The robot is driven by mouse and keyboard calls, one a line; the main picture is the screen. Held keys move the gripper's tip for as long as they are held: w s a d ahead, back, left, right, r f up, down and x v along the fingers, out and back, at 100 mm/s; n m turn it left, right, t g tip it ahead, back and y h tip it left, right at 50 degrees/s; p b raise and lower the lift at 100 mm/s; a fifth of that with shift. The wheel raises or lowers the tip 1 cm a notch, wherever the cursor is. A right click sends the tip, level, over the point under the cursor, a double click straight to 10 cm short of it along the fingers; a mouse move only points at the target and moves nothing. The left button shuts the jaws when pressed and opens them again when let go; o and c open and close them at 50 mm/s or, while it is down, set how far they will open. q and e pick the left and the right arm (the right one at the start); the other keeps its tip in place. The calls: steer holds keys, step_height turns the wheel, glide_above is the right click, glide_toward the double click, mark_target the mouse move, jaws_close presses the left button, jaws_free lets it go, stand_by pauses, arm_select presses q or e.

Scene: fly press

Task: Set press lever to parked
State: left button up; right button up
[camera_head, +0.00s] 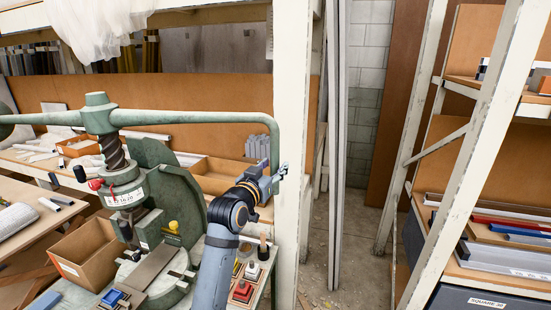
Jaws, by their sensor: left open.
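The fly press (126,190) is green and stands at the left on a bench. Its long green press lever (200,117) runs level across the top of the screw. The lever's right end bends down into an upright handle (275,140). Its left end reaches a dark rounded weight at the picture's left edge. My left gripper (282,174) is small in view, at the lower end of the handle, and is open. Whether it touches the handle I cannot tell. My right gripper is not in view.
A white post (291,80) stands just behind my left gripper. A bench behind the press holds an open cardboard box (215,174). Another box (88,254) is left of the press. Small red and blue items lie near the press base. Shelving (455,160) fills the right, with clear floor between.

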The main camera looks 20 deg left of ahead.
arm_select(q)
steer(key=shift+w+r, duration=0.1)
steer(key=shift+w, duration=0.65)
steer(key=shift+d, duration=0.1)
jaws_close()
steer(key=shift+w+d, duration=0.1)
